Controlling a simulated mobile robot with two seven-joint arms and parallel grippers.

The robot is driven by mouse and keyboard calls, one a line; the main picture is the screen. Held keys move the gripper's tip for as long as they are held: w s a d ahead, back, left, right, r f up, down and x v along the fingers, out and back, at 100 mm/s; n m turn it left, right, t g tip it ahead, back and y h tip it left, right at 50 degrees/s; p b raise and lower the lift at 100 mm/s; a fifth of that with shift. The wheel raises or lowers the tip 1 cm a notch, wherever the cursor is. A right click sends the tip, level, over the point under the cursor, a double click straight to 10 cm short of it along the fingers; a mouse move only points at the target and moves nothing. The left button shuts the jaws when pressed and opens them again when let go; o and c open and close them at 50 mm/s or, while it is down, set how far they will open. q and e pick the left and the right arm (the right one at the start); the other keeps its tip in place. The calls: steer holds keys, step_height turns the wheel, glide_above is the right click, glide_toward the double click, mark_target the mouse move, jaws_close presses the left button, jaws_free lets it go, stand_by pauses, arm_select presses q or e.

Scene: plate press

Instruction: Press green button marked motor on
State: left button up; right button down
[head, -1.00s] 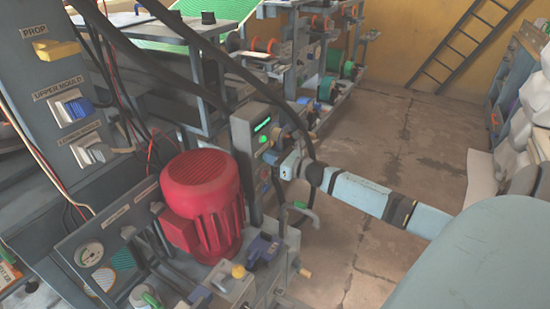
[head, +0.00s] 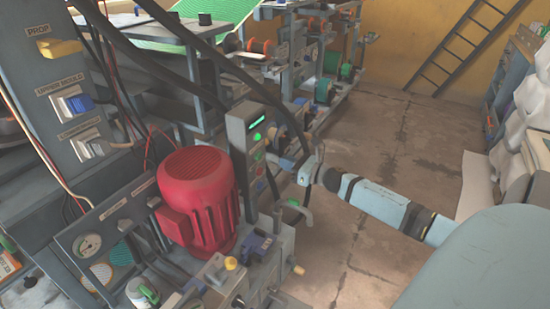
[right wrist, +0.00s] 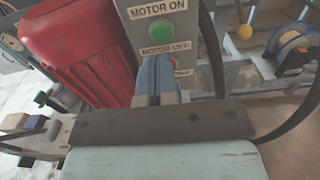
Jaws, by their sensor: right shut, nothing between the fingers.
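The round green motor on button (right wrist: 162,31) sits on a grey control panel, just under the "MOTOR ON" label in the right wrist view. It also shows small in the head view (head: 257,138). A "MOTOR OFF" label (right wrist: 166,48) is below it, and a red button behind my fingers is partly hidden. My right gripper (right wrist: 158,60) is shut and empty, its blue-grey fingertips appearing below the green button and over the lower panel. In the head view my right gripper (head: 287,163) is just right of the panel, apparently apart from it. My left gripper is not in view.
A red motor (head: 198,195) stands left of the control panel (head: 237,137). A black cable loops close by my right wrist. A blue-handled lever (head: 258,246) and small fittings are below. The floor (head: 385,150) to the right is open.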

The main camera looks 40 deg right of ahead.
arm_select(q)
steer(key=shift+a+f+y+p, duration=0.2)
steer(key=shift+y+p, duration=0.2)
arm_select(e)
steer(key=v, duration=0.6)
steer(key=shift+w+r, duration=0.1)
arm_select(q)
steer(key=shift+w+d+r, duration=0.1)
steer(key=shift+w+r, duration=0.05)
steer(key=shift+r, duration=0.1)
